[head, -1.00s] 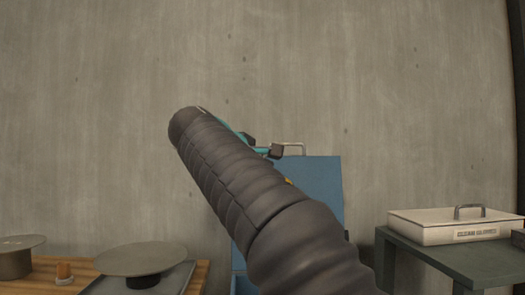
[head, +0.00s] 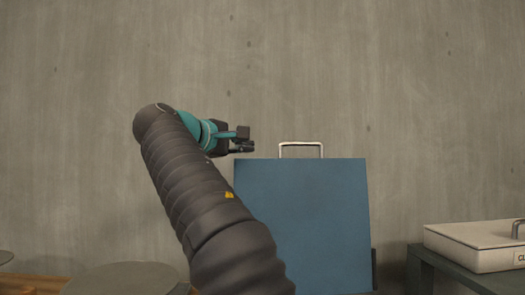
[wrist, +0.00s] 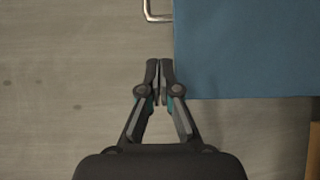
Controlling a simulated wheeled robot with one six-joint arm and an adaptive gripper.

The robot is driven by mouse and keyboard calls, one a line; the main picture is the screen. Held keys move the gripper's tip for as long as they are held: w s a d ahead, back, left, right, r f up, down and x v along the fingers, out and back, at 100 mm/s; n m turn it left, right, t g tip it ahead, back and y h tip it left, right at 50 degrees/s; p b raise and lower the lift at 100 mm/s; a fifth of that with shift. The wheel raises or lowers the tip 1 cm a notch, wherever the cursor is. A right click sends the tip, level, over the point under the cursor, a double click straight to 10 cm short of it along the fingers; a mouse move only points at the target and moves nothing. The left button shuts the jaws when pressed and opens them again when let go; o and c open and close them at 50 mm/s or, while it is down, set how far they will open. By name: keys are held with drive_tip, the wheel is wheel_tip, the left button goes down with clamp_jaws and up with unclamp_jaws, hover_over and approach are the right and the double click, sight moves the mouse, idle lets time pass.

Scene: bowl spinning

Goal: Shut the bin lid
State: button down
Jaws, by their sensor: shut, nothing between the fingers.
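The bin lid (head: 305,225) is a blue panel standing raised in the head view, with a metal loop handle (head: 300,146) on its top edge. In the wrist view the lid (wrist: 245,50) fills the upper right, and part of its handle (wrist: 158,12) shows at the top edge. My gripper (head: 247,140) is shut and empty, just left of the lid's upper left corner. In the wrist view my gripper's fingertips (wrist: 159,65) are together beside the lid's edge; whether they touch it I cannot tell. The bin's body is mostly hidden or out of view.
A pale box with a handle (head: 475,245) sits on a dark green table (head: 440,272) at the right. A round grey disc (head: 120,280) stands at the lower left near a wooden surface (head: 35,284). A bare concrete wall (head: 420,90) is behind.

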drive_tip(key=x, duration=1)
drive_tip(key=shift+s+d, duration=0.2)
